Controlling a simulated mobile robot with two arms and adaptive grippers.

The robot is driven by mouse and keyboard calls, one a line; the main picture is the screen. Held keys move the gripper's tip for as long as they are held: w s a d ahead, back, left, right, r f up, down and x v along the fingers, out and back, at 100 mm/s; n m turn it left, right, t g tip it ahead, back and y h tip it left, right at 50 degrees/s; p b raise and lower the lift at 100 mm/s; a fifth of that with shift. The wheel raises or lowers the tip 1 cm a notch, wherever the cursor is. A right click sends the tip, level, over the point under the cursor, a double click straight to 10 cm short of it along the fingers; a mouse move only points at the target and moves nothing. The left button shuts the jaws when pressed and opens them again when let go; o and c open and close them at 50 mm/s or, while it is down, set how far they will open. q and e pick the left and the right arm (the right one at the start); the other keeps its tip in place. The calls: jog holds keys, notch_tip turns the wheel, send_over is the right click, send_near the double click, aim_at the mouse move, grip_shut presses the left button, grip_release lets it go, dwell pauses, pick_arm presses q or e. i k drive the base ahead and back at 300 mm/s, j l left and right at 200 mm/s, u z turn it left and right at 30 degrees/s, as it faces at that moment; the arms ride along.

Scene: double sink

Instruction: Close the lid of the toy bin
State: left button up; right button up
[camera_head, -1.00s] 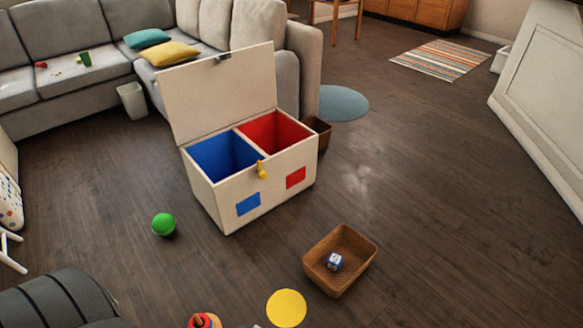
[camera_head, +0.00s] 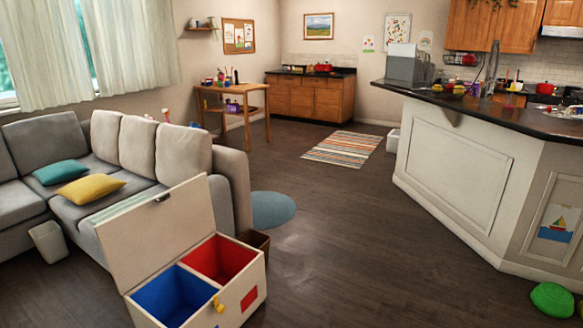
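The toy bin (camera_head: 240,290) stands on the floor at the lower left of the head view, its lower front cut off by the frame edge. Its cream lid (camera_head: 158,232) stands up, hinged along the back edge. The inside has a blue compartment (camera_head: 172,296) on the left and a red compartment (camera_head: 217,258) on the right. Both look empty as far as I can see. Neither of my grippers shows in the view.
A brown basket (camera_head: 255,241) is close behind the bin's right side. A kitchen counter (camera_head: 455,180) and green object (camera_head: 552,299) are at right. The middle floor is clear.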

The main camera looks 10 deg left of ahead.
aim_at(137, 242)
jog(key=j, duration=0.45)
jog(key=k+j+z, duration=0.15)
jog(key=j, duration=0.8)
jog(key=k+j+z, duration=0.15)
jog(key=j, duration=0.75)
jog(key=k+j+z, duration=0.15)
jog(key=j, duration=0.25)
jog(key=k+j, duration=0.15)
jog(key=j, duration=0.3)
jog(key=z, duration=0.05)
